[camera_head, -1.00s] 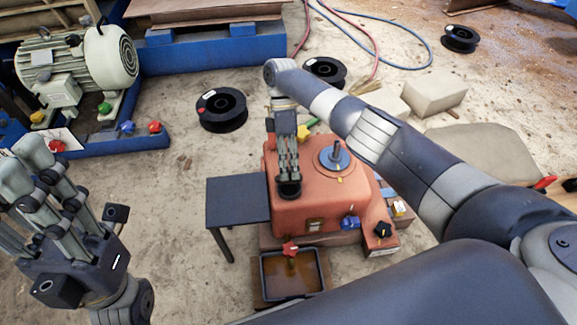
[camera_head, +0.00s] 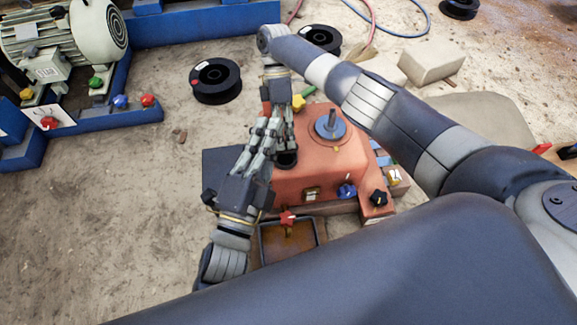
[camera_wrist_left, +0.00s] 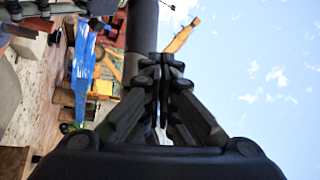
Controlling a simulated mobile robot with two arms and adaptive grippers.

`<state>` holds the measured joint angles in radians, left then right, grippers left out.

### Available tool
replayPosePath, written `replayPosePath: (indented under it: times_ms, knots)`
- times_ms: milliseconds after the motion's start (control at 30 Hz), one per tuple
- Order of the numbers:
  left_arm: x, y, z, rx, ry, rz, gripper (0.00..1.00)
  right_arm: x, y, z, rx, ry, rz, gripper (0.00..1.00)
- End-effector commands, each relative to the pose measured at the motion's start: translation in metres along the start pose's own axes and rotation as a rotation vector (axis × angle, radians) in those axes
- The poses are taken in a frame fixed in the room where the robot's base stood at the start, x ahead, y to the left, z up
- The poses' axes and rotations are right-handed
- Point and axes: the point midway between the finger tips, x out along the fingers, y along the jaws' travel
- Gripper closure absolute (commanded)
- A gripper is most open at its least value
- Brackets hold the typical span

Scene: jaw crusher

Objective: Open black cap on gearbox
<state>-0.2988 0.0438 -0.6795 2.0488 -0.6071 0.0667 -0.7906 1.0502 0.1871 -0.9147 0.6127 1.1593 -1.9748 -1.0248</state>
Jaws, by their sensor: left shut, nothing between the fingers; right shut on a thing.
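The orange-red gearbox (camera_head: 325,170) stands on the ground near the middle of the head view. The black cap (camera_head: 287,160) is at its left side on top, partly hidden by fingers. My right gripper (camera_head: 285,147) reaches down from above and is shut on the cap. My left gripper (camera_head: 273,125) comes up from the lower left, its fingers together and empty, overlapping the right gripper's fingers in the picture. I cannot tell whether they touch. The left wrist view shows the left fingers (camera_wrist_left: 165,68) closed together.
A red knob (camera_head: 287,218) sits over a dark tray (camera_head: 262,245) in front. A blue knob (camera_head: 347,190), a black knob (camera_head: 378,198) and a yellow knob (camera_head: 298,101) are around the gearbox. A dark side table (camera_head: 216,165) is at left.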

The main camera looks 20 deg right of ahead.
Motion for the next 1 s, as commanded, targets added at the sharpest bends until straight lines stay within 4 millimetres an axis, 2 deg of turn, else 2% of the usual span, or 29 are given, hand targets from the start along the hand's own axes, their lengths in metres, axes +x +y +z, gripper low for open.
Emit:
replayPosePath:
  times_ms: [33,100,200,300,400,533,700,867,1000]
  knots:
    - [0.001,0.033,-0.004,0.107,-0.021,0.090,1.00,0.000,0.000,0.000,0.000,-0.001,-0.001,1.00]
    - [-0.004,0.076,-0.007,0.286,-0.045,0.217,1.00,0.000,0.000,0.000,0.000,-0.001,-0.001,1.00]
    - [-0.015,0.128,-0.011,0.552,-0.057,0.385,1.00,0.000,0.000,0.000,0.000,0.000,0.000,1.00]
    - [-0.033,0.170,-0.011,0.832,-0.051,0.540,1.00,0.000,0.000,0.000,0.000,0.000,0.000,1.00]
    - [-0.053,0.199,-0.009,1.108,-0.037,0.671,1.00,0.000,0.000,0.000,0.000,0.000,0.000,1.00]
    - [-0.074,0.216,-0.006,1.416,-0.019,0.793,1.00,0.000,0.000,0.000,0.000,0.000,0.000,1.00]
    - [-0.092,0.220,-0.004,1.673,-0.012,0.881,1.00,0.000,0.000,0.000,0.000,0.000,0.000,1.00]
    - [-0.095,0.221,-0.001,1.759,-0.012,0.909,1.00,0.000,0.000,0.000,0.000,0.000,0.000,1.00]
    - [-0.082,0.227,0.009,1.766,-0.015,0.910,1.00,0.000,0.000,0.000,0.000,0.000,0.000,1.00]
